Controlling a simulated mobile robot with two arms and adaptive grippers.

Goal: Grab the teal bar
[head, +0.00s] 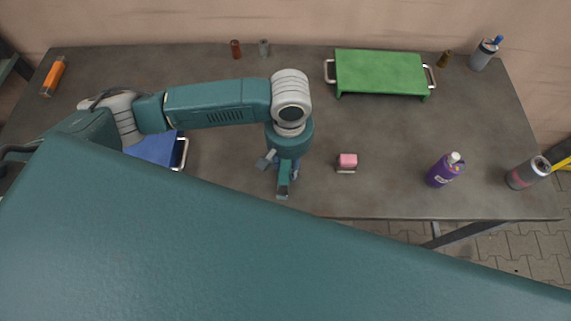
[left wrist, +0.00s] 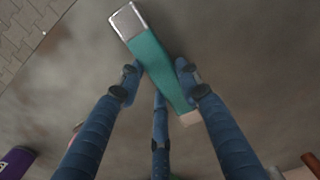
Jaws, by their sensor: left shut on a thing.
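The teal bar (left wrist: 162,68) shows in the left wrist view, lying slantwise, with a silver square end at the top and a pale end lower down. My left gripper (left wrist: 160,82) has its blue fingers on both sides of the bar and is shut on it. In the head view my left gripper (head: 281,174) points down over the front middle of the table. The bar (head: 283,180) is mostly hidden there by the gripper. How high it is above the tabletop I cannot tell. My right gripper is not in view.
A pink block (head: 347,160) sits just right of the gripper on the grey table (head: 400,130). A green tray (head: 380,72) is at the back, a blue tray (head: 155,149) at left, partly under my arm.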

